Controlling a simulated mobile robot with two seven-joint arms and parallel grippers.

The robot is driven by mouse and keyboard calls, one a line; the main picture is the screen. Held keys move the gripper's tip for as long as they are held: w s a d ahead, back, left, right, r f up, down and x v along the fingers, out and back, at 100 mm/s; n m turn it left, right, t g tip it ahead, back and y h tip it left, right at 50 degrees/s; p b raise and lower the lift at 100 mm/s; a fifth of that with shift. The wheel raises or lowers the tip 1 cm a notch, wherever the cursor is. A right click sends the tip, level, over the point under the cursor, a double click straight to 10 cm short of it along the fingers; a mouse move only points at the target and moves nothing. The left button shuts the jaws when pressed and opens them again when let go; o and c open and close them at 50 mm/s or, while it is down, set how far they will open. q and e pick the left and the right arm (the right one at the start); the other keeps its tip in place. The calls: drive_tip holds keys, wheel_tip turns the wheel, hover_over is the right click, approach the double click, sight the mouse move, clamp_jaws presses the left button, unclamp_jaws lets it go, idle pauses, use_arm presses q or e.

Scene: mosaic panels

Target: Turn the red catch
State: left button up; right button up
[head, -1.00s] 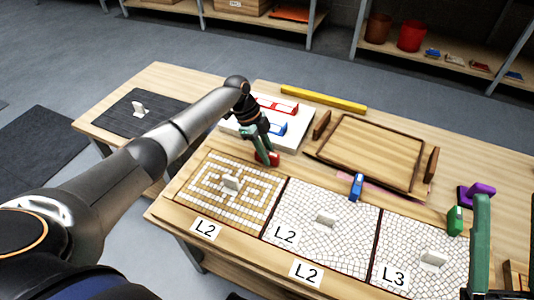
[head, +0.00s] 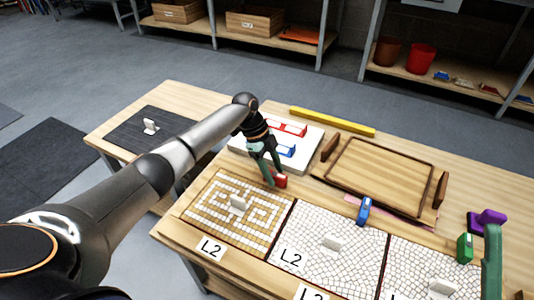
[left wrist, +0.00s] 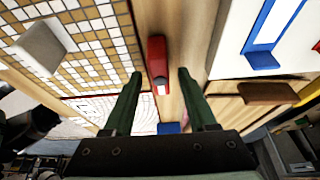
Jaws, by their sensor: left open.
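The red catch (head: 281,181) is a small red block at the back edge of the tan-and-white mosaic panel (head: 190,213). My left gripper (head: 269,181) is open, pointing down right at the catch in the head view. In the left wrist view the red catch (left wrist: 156,55), with a pale end, lies between the lines of the two green fingers (left wrist: 160,74), just ahead of their tips. I cannot tell whether they touch it. Part of my right gripper (head: 492,262) shows at the right edge; its opening is hidden.
A blue catch (head: 364,211), a green one (head: 465,247) and a purple one (head: 488,219) stand to the right. A white board (head: 306,160) with red and blue brackets lies behind the left gripper. A wooden tray (head: 380,178) fills the back middle.

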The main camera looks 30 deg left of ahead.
use_arm(q)
drive_tip(key=shift+p+v, duration=0.3)
drive_tip(key=shift+v, duration=0.9)
drive_tip(key=p+v, duration=0.2)
drive_tip(key=v, duration=0.6)
drive_tip(key=shift+r, duration=0.35)
use_arm(e)
drive_tip(key=w+f+m+g+h, duration=0.1)
drive_tip(key=w+f+m+h, duration=0.2)
drive_tip(key=f+h, duration=0.1)
drive_tip(key=w+d+f+m+g+h, duration=0.1)
drive_tip(key=w+f+m+h, duration=0.2)
drive_tip(key=f, duration=0.4)
drive_tip(key=shift+w+d+f+m+h, duration=0.2)
drive_tip(key=shift+w+m+h, duration=0.15)
drive_tip(key=shift+h, duration=0.45)
use_arm(q)
drive_tip(key=shift+a, duration=0.1)
use_arm(e)
drive_tip(key=shift+r, duration=0.1)
